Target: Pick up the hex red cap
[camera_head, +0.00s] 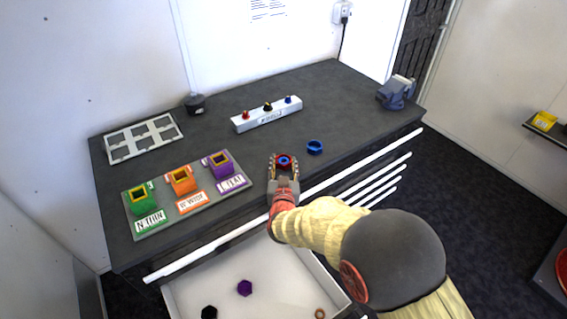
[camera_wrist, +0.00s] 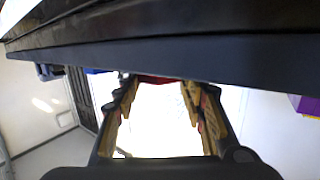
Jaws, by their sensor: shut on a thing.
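The hex red cap (camera_head: 284,157) is between the fingertips of my gripper (camera_head: 284,164), over the front edge area of the dark bench. Something blue shows in its middle in the head view. My gripper is shut on the cap, with its fingers still apart by the cap's width. In the wrist view, a red strip of the cap (camera_wrist: 155,79) shows at the far end, between the fingertips (camera_wrist: 161,85). The rest of the cap is hidden there by a dark edge. I cannot tell whether the cap touches the bench.
A blue hex cap (camera_head: 315,148) lies just right of my gripper. A tray with green, orange and purple holders (camera_head: 181,181) is at left. A white block with colored knobs (camera_head: 266,115) stands behind. A blue vise (camera_head: 395,95) is at right. An open white drawer (camera_head: 268,268) is below.

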